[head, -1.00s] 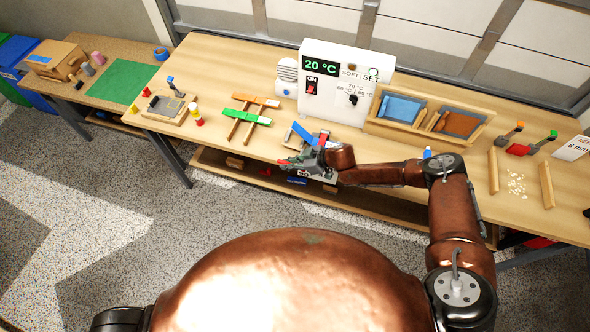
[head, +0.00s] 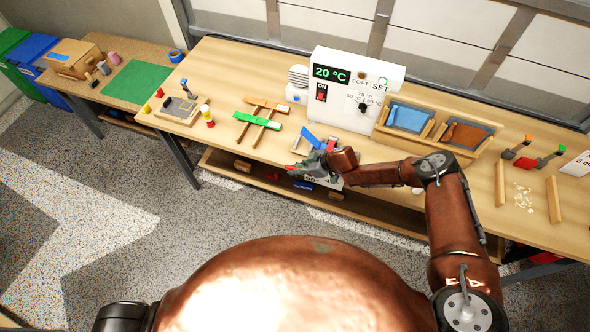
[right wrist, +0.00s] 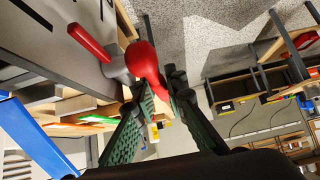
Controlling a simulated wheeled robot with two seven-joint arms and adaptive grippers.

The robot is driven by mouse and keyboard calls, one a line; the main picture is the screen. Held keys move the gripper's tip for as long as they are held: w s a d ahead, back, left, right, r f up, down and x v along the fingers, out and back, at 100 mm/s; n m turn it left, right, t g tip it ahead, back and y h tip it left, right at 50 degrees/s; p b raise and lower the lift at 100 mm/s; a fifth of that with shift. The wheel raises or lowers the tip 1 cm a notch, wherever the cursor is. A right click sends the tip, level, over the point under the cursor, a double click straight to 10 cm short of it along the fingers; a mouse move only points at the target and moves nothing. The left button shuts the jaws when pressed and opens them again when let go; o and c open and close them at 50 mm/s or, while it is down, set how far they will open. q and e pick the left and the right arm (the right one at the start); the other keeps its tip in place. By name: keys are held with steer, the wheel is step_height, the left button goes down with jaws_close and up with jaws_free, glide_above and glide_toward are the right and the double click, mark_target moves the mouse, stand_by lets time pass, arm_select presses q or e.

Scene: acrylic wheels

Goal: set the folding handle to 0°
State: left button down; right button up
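The folding fixture stands at the bench's front edge, with a blue plate (head: 309,138) raised at a tilt and a small red part (head: 332,145) beside it. My right gripper (head: 300,168) is just in front of this fixture. In the right wrist view, a red rounded handle (right wrist: 146,62) reaches in between the green-padded fingertips (right wrist: 162,85), and they appear to touch it on both sides. A second, longer red handle (right wrist: 90,43) lies beside it against a grey plate. The handle's angle is not readable. My left gripper is not in view.
A white heater box (head: 345,75) reading 20 °C stands behind the fixture. A shelf (head: 225,160) lies under the bench. The floor in front is clear.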

steer(key=o, duration=0.4)
steer(key=shift+f, duration=0.1)
steer(key=shift+o, duration=0.2)
steer(key=shift+d+r, duration=0.2)
steer(key=shift+r, duration=0.05)
steer(key=v, duration=1.1)
steer(key=shift+s+d+r, duration=0.15)
steer(key=shift+s, duration=0.05)
